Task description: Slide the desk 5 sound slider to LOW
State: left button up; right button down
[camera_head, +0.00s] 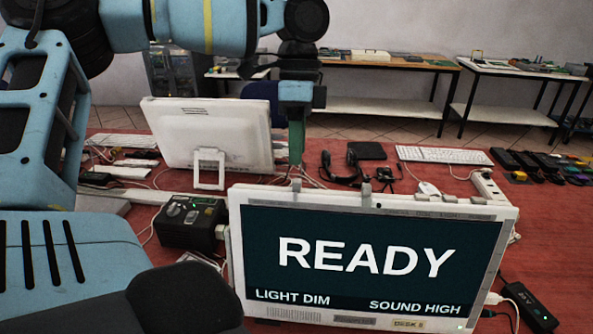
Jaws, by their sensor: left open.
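The desk screen (370,235) stands in front, reading READY, LIGHT DIM and SOUND HIGH. A small label (408,324) on its lower edge starts with DESK; its number is hard to read. Small grey tabs (366,191) and (296,185) stand on its top edge; I cannot tell which one is the sound slider. My left gripper (297,160) points down above and behind the left part of this edge, above the left tab in the picture. It is open, seen nearly edge-on, with nothing visible in it. My right gripper is out of view.
A second white monitor (212,133) stands behind at left, facing away. A black control box (189,221) sits left of the screen. A keyboard (444,155), mouse (428,188), cables and a power strip (486,184) crowd the red table. A black adapter (528,306) lies at lower right.

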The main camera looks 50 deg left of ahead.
aim_at(296, 180)
pick_arm(q)
jog(key=shift+x, duration=2.8)
jog(key=shift+a, duration=0.1)
grip_shut()
